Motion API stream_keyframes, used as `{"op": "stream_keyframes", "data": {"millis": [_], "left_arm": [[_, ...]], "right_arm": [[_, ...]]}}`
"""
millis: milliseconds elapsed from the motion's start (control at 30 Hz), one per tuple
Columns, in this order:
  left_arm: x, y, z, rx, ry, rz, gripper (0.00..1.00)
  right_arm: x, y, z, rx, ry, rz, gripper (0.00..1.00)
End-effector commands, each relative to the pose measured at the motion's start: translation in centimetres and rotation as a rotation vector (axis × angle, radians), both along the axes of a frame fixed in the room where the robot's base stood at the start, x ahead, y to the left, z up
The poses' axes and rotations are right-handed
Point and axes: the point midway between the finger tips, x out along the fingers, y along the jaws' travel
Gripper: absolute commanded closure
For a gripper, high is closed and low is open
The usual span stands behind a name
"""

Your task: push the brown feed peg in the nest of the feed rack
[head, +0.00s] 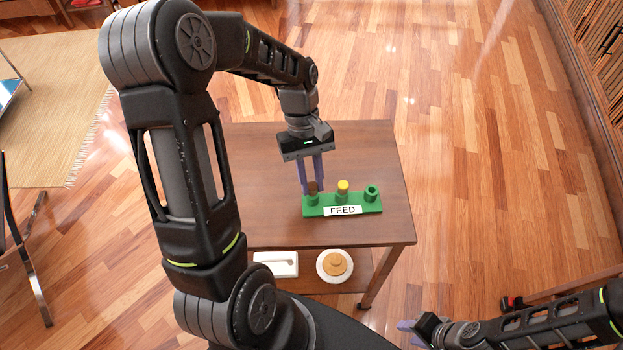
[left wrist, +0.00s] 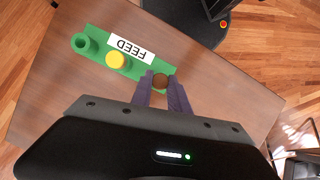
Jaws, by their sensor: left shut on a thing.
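The green feed rack (head: 327,212) with a white FEED label stands on the wooden table. It also shows in the left wrist view (left wrist: 97,34). The brown feed peg (head: 312,187) is upright at the rack's left nest, and its round top shows in the left wrist view (left wrist: 160,81). My left gripper (head: 312,190) points down and is shut on the brown peg; its purple fingers are on either side of it. How deep the peg sits is hard to tell. My right gripper (head: 407,327) is at the bottom edge, away from the table, and its jaws are unclear.
A yellow peg (head: 343,186) stands in the rack's middle nest, close to my left gripper. The right nest (head: 371,192) is empty. A white dish (head: 335,265) and a white box (head: 277,263) are on the lower shelf. The tabletop (head: 255,180) left of the rack is clear.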

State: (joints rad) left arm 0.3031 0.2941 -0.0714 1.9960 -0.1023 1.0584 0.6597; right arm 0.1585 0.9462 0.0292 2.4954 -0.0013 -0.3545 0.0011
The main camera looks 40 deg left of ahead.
Motion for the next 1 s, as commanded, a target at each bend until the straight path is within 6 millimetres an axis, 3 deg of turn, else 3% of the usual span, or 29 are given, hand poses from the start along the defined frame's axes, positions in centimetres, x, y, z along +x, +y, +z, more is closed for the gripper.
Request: {"op": "stream_keyframes", "data": {"millis": [200,233,300,500,700,1000], "left_arm": [[-0.01,-0.01,-0.32,0.0,0.0,0.0,1.0],[0.0,-0.01,-0.28,0.0,0.0,0.0,0.78],[-0.01,-0.01,-0.26,0.0,0.0,0.0,0.72],[-0.01,-0.01,-0.26,0.0,0.0,0.0,0.56],[0.0,0.0,-0.26,0.0,0.0,0.0,0.54],[0.01,-0.01,-0.26,0.0,0.0,0.0,0.32]], "right_arm": [[-0.01,0.0,-0.21,0.0,0.0,0.0,0.64],[0.0,0.0,-0.17,0.0,0.0,0.0,0.64],[0.0,-0.01,-0.15,0.0,0.0,0.0,0.64],[0.0,-0.01,-0.15,0.0,0.0,0.0,0.64],[0.0,-0.01,-0.15,0.0,0.0,0.0,0.64],[0.0,0.0,-0.16,0.0,0.0,0.0,0.64]]}}
